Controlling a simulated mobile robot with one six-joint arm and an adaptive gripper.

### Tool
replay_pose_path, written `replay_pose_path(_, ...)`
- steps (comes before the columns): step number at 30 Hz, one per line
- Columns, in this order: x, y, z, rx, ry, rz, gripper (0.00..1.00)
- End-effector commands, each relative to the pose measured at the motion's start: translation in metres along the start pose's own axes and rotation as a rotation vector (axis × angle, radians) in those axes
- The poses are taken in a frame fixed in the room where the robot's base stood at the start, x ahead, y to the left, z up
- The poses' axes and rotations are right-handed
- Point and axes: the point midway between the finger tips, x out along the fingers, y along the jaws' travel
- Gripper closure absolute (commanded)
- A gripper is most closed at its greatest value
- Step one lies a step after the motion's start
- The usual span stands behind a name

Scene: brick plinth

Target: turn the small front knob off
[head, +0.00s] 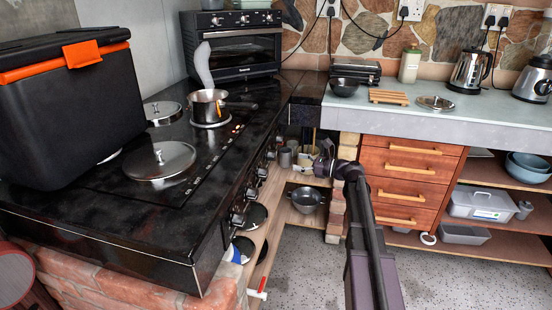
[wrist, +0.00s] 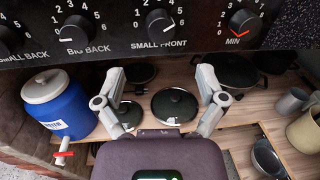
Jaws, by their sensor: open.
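The small front knob (wrist: 158,24) is black and round, on the dark panel above the words SMALL FRONT in the wrist view. Its white mark seems to sit on the right side, away from the 0; the exact setting is hard to read. My gripper (wrist: 160,76) is open and empty, its two grey fingers spread below the panel, one to each side of the knob's line. They appear apart from the knob. In the head view my gripper (head: 318,164) is in front of the stove's knob row; I cannot tell there which knob is this one.
The big back knob (wrist: 78,29) is to the left and a MIN knob (wrist: 242,23) with a red mark to the right. Below are lidded pans (wrist: 174,105) and a blue jug (wrist: 60,105). A saucepan (head: 206,108) stands on the stove top (head: 100,215). Drawers (head: 410,175) flank my arm.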

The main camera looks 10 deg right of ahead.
Motion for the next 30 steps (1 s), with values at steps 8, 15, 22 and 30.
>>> replay_pose_path(8, 0.045, -0.001, 0.0, 0.0, 0.0, 0.002, 0.1)
replay_pose_path(15, 0.073, 0.0, 0.0, 0.0, 0.0, 0.002, 0.1)
replay_pose_path(22, 0.084, 0.0, 0.0, 0.0, 0.0, 0.0, 0.1)
replay_pose_path(30, 0.085, 0.0, 0.0, 0.0, 0.0, 0.0, 0.1)
